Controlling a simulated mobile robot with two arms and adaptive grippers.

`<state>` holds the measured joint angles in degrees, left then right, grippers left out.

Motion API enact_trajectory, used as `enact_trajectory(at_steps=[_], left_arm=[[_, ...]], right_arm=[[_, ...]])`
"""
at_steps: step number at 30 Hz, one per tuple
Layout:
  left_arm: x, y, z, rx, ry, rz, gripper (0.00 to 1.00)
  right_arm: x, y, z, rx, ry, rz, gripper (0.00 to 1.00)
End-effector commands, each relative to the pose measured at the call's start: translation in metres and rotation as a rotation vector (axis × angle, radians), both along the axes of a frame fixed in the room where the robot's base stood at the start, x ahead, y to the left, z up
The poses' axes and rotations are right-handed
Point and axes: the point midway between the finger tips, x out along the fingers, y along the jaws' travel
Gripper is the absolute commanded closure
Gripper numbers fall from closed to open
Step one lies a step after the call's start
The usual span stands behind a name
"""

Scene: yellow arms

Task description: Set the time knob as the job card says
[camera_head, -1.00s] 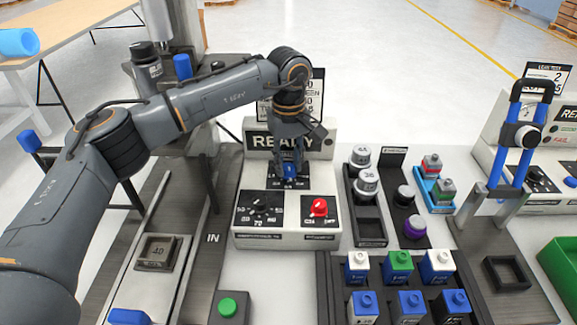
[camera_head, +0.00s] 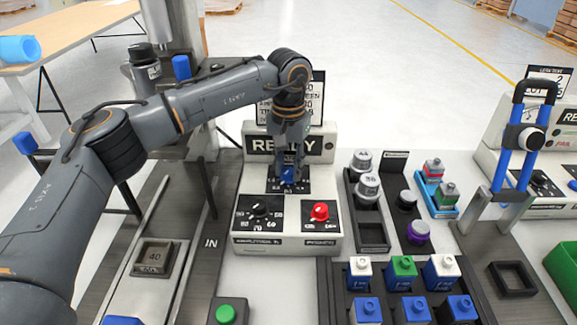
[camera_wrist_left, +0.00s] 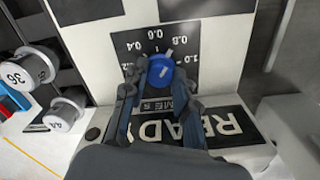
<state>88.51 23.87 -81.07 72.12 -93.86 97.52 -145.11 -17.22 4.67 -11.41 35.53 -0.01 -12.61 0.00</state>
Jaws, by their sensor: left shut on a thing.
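The blue time knob (camera_wrist_left: 161,70) sits on a black dial plate (camera_wrist_left: 125,44) with white marks from about 0.4 to 1.0, upside down in the left wrist view. My left gripper (camera_head: 289,178) reaches down from above, its two fingers shut on the blue knob on either side. The exact mark the knob points at is hard to tell. The job card (camera_head: 318,100) stands behind the READY display (camera_head: 262,144) and is partly hidden by my left wrist, so its text is only partly readable. My right gripper is not in view.
A black knob (camera_head: 259,209) and a red knob (camera_head: 320,211) sit in front on the same panel. Weights (camera_head: 368,188) and a crate of small blocks stand to the right. A rail with a block marked 40 (camera_head: 154,257) lies to the left.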

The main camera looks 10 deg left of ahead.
Motion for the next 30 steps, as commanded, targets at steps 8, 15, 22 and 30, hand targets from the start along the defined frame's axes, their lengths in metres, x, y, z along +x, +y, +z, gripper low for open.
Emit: enact_trajectory(at_steps=[8, 15, 22, 30], left_arm=[[0.0009, 0.0002, 0.0014, -0.001, -0.004, -0.082, 1.00], [0.0009, 0.0002, 0.0015, -0.001, -0.004, -0.097, 1.00], [0.0010, 0.0003, 0.0016, -0.001, -0.004, -0.096, 1.00], [0.0006, 0.0002, 0.0009, -0.001, -0.002, -0.096, 0.49]], right_arm=[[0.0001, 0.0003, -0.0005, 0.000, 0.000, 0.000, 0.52], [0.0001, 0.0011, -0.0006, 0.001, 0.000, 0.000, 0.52], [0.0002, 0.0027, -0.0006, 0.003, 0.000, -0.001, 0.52], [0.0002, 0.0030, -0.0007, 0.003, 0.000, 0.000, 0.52]])
